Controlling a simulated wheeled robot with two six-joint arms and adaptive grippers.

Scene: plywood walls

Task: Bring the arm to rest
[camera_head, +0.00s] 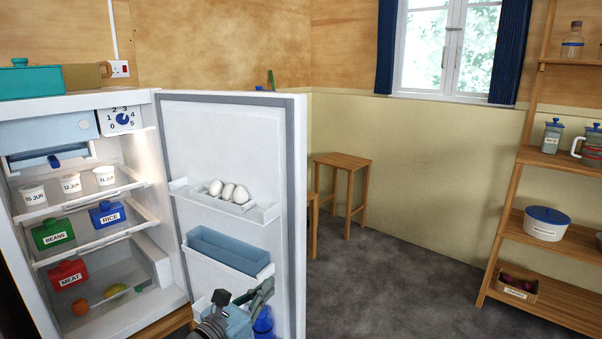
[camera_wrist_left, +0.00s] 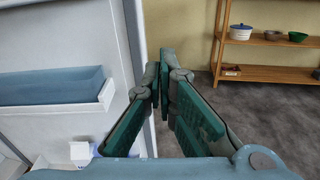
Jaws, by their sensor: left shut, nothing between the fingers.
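My left gripper (camera_head: 266,287) is at the bottom of the head view, in front of the inner side of the open fridge door (camera_head: 240,140). In the left wrist view its green-padded fingers (camera_wrist_left: 165,85) are together at the tips with nothing between them. The door's edge is just left of the fingers in that view. My left arm comes up from the bottom edge of the head view and hides part of the lowest door shelf. My right gripper is not in view.
The fridge holds white cups (camera_head: 72,183), a green beans box (camera_head: 53,233), a blue rice box (camera_head: 107,213) and a red meat box (camera_head: 68,275). Eggs (camera_head: 229,191) sit in the door. A wooden stool (camera_head: 343,162) and shelf (camera_head: 550,232) stand beyond; the floor between is clear.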

